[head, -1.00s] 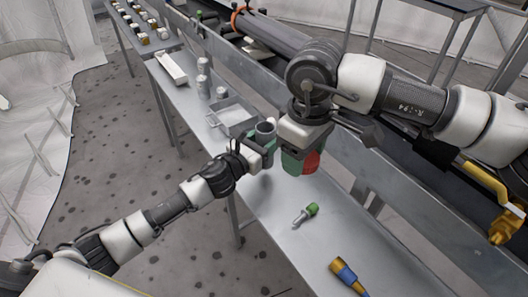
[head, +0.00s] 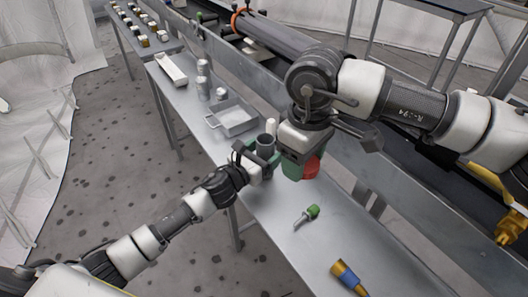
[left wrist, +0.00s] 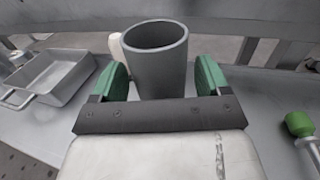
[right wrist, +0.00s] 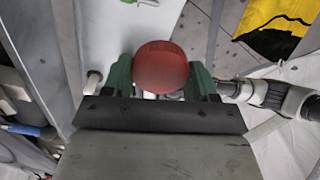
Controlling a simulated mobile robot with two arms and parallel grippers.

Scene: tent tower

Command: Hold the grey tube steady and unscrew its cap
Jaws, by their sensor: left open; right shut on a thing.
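The grey tube (head: 266,145) is upright with an open, uncapped top at the table's middle. In the left wrist view the tube (left wrist: 157,65) stands between the green fingers of my left gripper (left wrist: 155,80). That gripper (head: 262,158) is open around it, with a gap visible at each side. My right gripper (head: 301,168) is shut on a red cap (head: 311,168), held above the table to the right of the tube and apart from it. The red cap (right wrist: 161,67) fills the space between the fingers in the right wrist view.
A grey tray (head: 232,118) is behind the tube, and a white cylinder (head: 271,126) is close beside it. A green-topped bolt-like piece (head: 311,212) and a yellow-and-blue tool (head: 347,275) lie nearer. The table's rail runs along the right. Bare tabletop lies around the bolt.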

